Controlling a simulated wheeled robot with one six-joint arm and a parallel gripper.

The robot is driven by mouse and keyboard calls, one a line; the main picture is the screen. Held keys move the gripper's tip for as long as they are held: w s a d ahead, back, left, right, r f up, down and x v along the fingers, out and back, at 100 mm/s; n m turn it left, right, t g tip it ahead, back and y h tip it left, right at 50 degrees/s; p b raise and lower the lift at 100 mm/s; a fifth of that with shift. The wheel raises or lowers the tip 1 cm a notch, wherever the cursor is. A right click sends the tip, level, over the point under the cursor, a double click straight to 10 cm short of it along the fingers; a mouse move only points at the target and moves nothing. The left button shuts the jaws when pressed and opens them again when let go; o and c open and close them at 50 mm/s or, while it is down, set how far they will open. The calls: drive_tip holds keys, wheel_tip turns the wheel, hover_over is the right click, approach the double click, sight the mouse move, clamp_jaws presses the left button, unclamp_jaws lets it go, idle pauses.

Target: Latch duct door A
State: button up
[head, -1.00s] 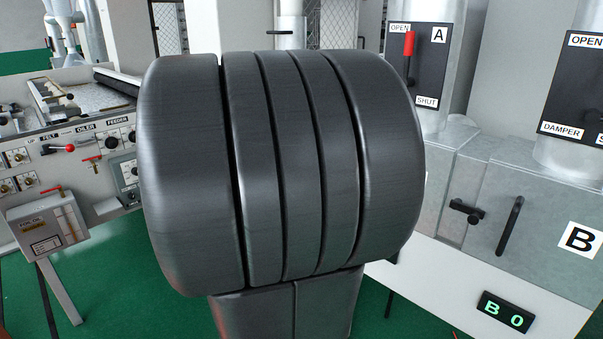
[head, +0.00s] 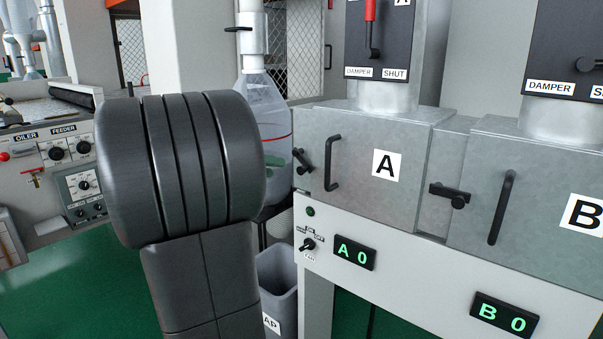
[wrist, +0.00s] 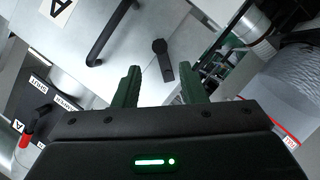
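Duct door A (head: 365,195) is a grey metal panel marked with a white A label (head: 387,165). It looks closed, lying flush with its box. Its black bar handle (head: 333,163) stands near the left side, and the black latch lever (head: 303,160) sits tilted at the left edge. In the wrist view the handle (wrist: 105,35) is left of centre. The latch (wrist: 163,58) shows between and beyond the fingertips, apart from them. My gripper (wrist: 160,85) is open and empty, its two dark green fingers pointing toward the latch.
Door B (head: 540,190) with its own latch (head: 450,195) is on the right. Damper A's red-handled lever (head: 371,30) is above door A. A clear bottle-like vessel (head: 262,120) and a grey bin (head: 280,285) stand left of the duct. My arm covers the left-centre.

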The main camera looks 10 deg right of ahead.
sight(302, 170)
drive_tip(key=x, duration=1)
drive_tip(key=shift+s, duration=0.1)
clamp_jaws()
